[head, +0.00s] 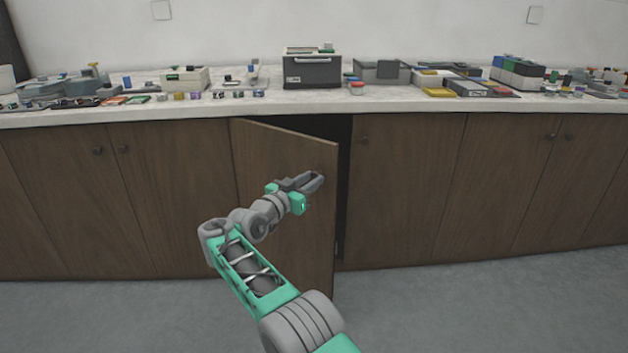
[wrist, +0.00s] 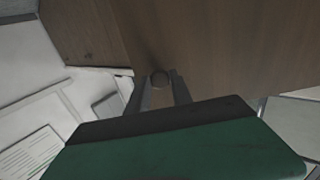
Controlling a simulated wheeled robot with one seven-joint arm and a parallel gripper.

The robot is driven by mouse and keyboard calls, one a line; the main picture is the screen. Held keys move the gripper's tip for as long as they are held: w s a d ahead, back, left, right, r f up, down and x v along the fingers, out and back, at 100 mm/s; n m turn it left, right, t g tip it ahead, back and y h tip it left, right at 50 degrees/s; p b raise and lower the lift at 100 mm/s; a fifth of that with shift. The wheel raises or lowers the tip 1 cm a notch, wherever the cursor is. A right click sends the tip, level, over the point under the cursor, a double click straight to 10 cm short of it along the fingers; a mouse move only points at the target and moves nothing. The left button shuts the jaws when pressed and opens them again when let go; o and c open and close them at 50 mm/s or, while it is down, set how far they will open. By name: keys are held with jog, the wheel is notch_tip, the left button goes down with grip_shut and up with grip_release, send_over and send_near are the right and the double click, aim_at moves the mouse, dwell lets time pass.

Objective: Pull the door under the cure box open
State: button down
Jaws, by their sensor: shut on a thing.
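The brown wooden door (head: 285,158) under the cure box stands partly open, swung out from the cabinet on its left-side hinge. A dark gap shows along its right side. The cure box (head: 312,72), dark grey with a light top, sits on the counter above. My gripper (head: 318,181) is at the door's upper right. In the wrist view its fingers (wrist: 160,88) are shut on a round knob (wrist: 159,79) on the door face (wrist: 215,50). In the head view the gripper hides the knob.
The counter (head: 200,106) holds boxes, trays and small coloured parts along its length. Closed doors flank the open one, on the left (head: 60,190) and right (head: 405,190). The grey floor (head: 480,305) in front is clear.

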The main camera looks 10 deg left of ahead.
jog(key=shift+f, duration=0.1)
jog(key=c, duration=1.1)
grip_release()
jog(key=shift+c, duration=0.2)
jog(key=p+v, duration=0.2)
jog(key=v, duration=0.5)
jog(key=shift+s+a, duration=0.2)
jog(key=shift+s, duration=0.15)
